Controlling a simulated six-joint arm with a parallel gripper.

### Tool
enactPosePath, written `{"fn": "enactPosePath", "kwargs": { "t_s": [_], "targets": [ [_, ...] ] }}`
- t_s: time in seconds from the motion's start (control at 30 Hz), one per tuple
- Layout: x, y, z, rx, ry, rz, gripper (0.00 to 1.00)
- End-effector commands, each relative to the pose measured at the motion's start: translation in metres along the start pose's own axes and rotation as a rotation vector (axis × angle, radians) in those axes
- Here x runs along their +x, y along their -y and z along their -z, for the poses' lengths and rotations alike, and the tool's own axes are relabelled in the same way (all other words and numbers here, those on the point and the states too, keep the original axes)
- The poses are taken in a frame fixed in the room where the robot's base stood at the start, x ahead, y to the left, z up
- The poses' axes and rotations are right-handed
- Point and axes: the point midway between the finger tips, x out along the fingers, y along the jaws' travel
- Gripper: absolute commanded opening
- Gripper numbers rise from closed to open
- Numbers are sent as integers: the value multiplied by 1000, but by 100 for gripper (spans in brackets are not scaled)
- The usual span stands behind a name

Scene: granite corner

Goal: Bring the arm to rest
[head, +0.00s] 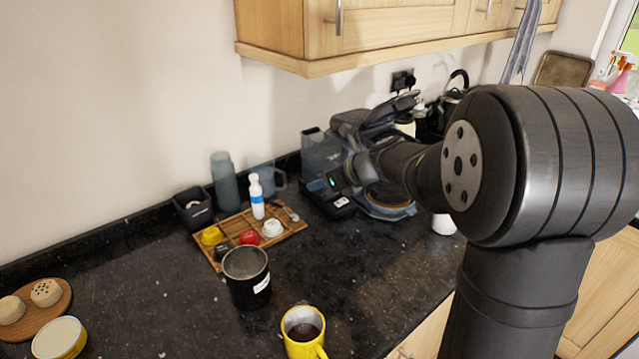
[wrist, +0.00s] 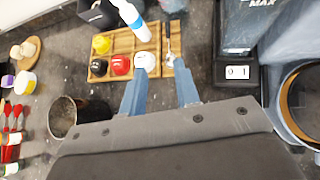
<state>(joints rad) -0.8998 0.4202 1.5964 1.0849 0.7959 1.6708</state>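My gripper (wrist: 161,72) shows in the wrist view with its two blue fingers apart and nothing between them. It is open, above the counter near the front edge of a wooden tray (wrist: 155,62). In the head view my arm reaches from the right towards the back of the counter, and the fingers cannot be made out clearly there.
The tray holds yellow, red, black and white items and a white bottle (head: 256,197). A black canister (head: 246,277) and yellow mug (head: 303,332) stand in front. An appliance (wrist: 300,100) and a small display (wrist: 237,73) are right of my fingers. Cabinets (head: 390,30) hang above.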

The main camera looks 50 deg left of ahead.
Motion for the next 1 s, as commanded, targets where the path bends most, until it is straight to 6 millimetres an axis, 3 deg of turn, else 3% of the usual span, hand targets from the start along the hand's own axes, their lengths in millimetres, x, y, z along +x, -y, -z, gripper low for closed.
{"fn": "enactPosePath", "kwargs": {
  "t_s": [0.27, 0.9, 0.93, 1.0],
  "targets": [
    [9, 0, 0, 0, -1, -1, 29],
    [123, 0, 1, -1, -2, -1, 29],
    [126, 0, 5, 1, -3, -1, 29],
    [116, 0, -6, -3, 3, 2, 29]
  ]
}}
